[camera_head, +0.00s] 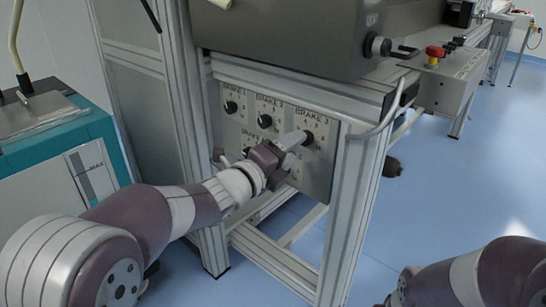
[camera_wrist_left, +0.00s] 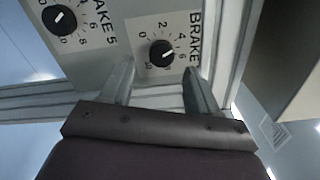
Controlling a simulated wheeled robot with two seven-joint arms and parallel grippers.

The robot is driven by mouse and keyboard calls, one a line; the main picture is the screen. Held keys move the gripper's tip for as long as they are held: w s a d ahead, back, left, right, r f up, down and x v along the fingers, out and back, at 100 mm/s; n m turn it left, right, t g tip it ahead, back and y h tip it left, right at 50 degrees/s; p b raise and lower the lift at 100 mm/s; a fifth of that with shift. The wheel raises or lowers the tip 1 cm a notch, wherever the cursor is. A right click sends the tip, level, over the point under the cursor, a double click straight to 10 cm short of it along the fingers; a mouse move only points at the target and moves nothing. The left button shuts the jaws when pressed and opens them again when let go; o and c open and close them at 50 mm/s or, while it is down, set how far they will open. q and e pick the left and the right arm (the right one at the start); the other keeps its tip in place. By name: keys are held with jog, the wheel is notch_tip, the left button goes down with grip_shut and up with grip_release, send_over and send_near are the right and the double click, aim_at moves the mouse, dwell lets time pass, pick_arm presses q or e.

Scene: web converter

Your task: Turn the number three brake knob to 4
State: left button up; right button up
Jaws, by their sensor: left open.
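The brake 3 knob (camera_head: 308,137) is a round black knob at the upper right of the grey brake panel. My left gripper (camera_head: 297,139) is at the panel, with its fingers close to this knob. In the left wrist view, a black knob (camera_wrist_left: 162,53) on a white dial plate shows just beyond and between the open fingertips (camera_wrist_left: 158,70). Its label reads BRAKE, with the number cut off. The white mark on it is too small to read exactly. The fingers hold nothing. My right gripper is out of view; only part of that arm shows at the bottom right.
Other knobs sit nearby: brake 1 (camera_head: 231,107), brake 2 (camera_head: 264,121) and brake 5 (camera_wrist_left: 58,18). My left arm hides part of the lower row. An aluminium post (camera_head: 352,200) and a curved grey rail (camera_head: 385,120) stand right of the panel. Blue floor is clear at right.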

pick_arm(q)
jog(key=p+v, duration=0.2)
jog(key=v, duration=0.7)
